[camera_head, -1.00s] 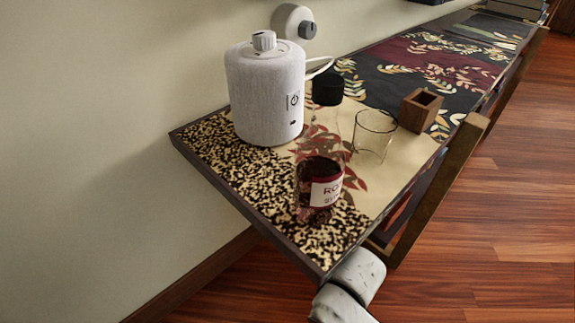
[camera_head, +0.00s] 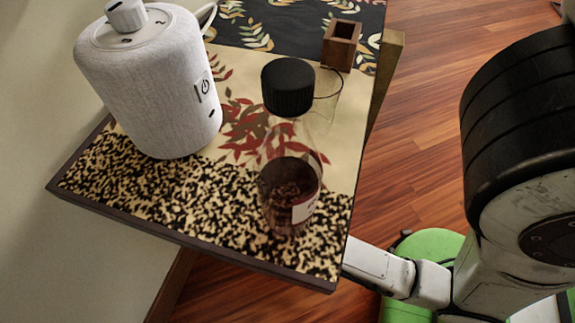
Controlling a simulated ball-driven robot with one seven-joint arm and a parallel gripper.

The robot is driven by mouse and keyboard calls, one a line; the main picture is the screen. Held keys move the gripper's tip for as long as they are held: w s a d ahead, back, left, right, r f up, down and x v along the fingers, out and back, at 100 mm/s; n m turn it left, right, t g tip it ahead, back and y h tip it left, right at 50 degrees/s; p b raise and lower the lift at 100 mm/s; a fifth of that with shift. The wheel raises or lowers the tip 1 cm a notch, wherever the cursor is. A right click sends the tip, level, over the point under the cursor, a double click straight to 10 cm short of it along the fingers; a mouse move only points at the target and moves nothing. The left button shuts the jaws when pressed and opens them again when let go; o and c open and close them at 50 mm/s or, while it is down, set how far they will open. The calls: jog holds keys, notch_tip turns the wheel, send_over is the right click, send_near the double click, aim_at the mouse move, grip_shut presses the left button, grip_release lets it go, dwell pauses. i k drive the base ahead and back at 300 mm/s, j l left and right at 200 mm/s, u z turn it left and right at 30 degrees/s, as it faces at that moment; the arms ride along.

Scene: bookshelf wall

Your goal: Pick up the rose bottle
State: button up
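The rose bottle (camera_head: 291,187) stands upright near the front right of the patterned shelf top (camera_head: 150,205). It is clear, with a black cap, dark reddish contents low inside and a pale label partly turned away to the right. Nothing is holding it. My gripper is not in view; only links of my arm show at the right, with one pale link reaching to the shelf's front right corner, below the bottle.
A white cylindrical speaker (camera_head: 150,80) stands left of the bottle, by the wall. A clear glass (camera_head: 328,88) is partly hidden behind the bottle. A small wooden box (camera_head: 341,46) stands farther back. Open wooden floor (camera_head: 425,150) lies to the right.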

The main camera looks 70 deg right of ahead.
aim_at(288, 167)
jog(key=k+j, duration=0.3)
jog(key=k, duration=0.15)
jog(key=k+j, duration=0.3)
jog(key=k, duration=0.2)
